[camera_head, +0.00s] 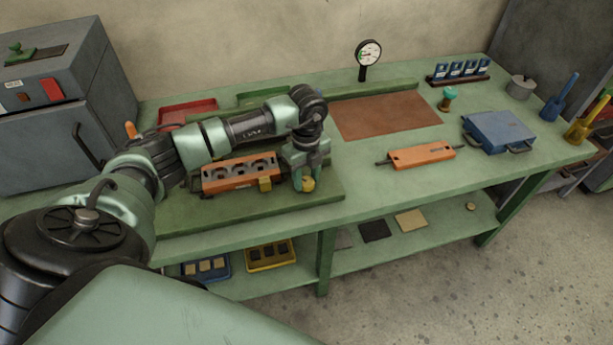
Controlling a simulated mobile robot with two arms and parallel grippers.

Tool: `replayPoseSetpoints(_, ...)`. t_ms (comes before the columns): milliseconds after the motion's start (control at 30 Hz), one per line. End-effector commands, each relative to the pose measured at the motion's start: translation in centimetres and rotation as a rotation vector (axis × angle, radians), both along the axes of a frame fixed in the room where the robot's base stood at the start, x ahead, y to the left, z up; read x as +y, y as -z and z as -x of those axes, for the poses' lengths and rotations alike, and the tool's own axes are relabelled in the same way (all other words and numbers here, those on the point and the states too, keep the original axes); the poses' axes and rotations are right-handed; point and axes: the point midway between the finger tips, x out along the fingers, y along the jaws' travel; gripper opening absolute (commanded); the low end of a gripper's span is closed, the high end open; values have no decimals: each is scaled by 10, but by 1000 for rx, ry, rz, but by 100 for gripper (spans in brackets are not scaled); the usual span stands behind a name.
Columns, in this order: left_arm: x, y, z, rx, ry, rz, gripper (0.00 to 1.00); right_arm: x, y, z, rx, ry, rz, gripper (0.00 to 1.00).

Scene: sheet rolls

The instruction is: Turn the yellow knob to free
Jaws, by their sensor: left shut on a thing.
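The yellow knob (308,185) sits at the right end of the orange sheet-roll unit (228,184), which stands on a green raised board on the bench. My left gripper (303,177) points down over the knob, shut on it. The gripper covers the knob's upper part, and I cannot tell how far the knob is turned. My right gripper is not in view.
A loose orange bar with handles (422,156) lies on the green bench (365,185), right of the board. A blue case (498,131), a brown mat (385,116) and a dial gauge (368,53) stand farther off. Red (187,110) and green trays lie behind my arm.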

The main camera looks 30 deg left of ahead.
Motion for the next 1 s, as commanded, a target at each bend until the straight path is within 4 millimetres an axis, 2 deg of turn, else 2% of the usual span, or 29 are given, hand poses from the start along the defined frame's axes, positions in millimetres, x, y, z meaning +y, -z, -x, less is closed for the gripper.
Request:
replayPoseSetpoints(467,1,-1,-1,-4,-16,-2,0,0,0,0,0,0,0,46)
replayPoseSetpoints(500,1,-1,-1,-4,-16,-2,46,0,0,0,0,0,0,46)
replayPoseSetpoints(567,1,-1,-1,-4,-16,-1,59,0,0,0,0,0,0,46)
replayPoseSetpoints(867,0,-1,-1,-1,-14,-1,59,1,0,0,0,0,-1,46)
replayPoseSetpoints(1000,1,-12,-1,-4,-13,0,59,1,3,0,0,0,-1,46)
